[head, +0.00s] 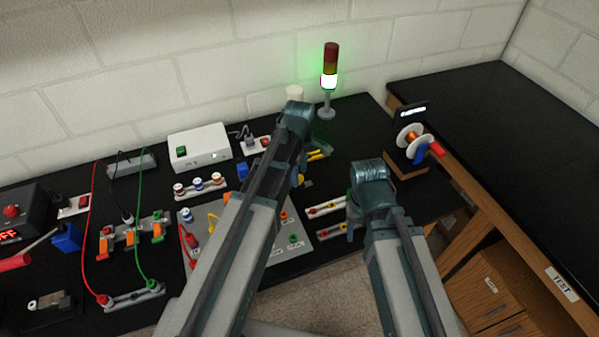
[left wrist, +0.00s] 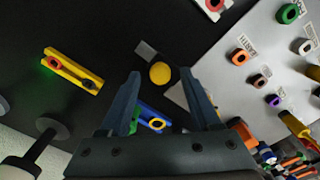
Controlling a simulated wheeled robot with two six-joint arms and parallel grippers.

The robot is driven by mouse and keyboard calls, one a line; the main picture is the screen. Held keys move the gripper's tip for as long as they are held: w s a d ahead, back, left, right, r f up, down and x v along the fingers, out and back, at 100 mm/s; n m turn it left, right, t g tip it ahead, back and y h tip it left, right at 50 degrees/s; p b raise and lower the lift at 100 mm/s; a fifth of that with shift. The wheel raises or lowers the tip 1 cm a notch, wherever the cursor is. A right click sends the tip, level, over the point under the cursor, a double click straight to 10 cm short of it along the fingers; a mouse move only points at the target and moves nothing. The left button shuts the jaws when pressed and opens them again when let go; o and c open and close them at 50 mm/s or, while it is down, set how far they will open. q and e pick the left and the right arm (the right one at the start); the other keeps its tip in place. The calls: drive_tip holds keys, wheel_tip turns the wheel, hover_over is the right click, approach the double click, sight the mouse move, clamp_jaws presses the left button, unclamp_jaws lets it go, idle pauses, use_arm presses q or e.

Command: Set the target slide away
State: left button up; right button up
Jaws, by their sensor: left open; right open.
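No part is clearly marked as the target slide. A small grey plate with a round yellow knob (left wrist: 160,73) lies on the black bench in the left wrist view. My left gripper (left wrist: 161,76) is open, its two fingers apart on either side of the knob in the picture, with nothing held. A blue piece with a yellow ring (left wrist: 154,122) shows nearer the palm, partly hidden. In the head view my left arm hides most of that gripper. My right gripper (head: 351,211) is mostly hidden behind its own arm, near the bench's front edge.
A yellow block with red and black rings (left wrist: 72,75) lies to the left in the wrist view. A grey panel with coloured sockets (left wrist: 228,75) lies to the right. A lit signal tower (head: 328,82) stands behind the arms. A spool stand (head: 408,155) is at right.

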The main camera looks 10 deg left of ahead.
sight(300, 177)
use_arm(q)
wheel_tip(300, 177, up, 13)
drive_tip(key=p, duration=1.2)
drive_tip(key=shift+p, duration=0.3)
drive_tip(key=shift+s, duration=0.1)
drive_tip(key=s+d+f+m+b, duration=0.4)
drive_tip(key=s+f+m+b, duration=0.1)
drive_tip(key=s+m, duration=0.3)
drive_tip(key=s+d+f+m+y+b, duration=0.1)
drive_tip(key=s+d+f+m+b, duration=0.3)
drive_tip(key=s+m, duration=0.4)
drive_tip(key=f+m+b, duration=0.1)
drive_tip(key=m, duration=0.2)
drive_tip(key=shift+m, duration=0.3)
drive_tip(key=shift+s, duration=0.1)
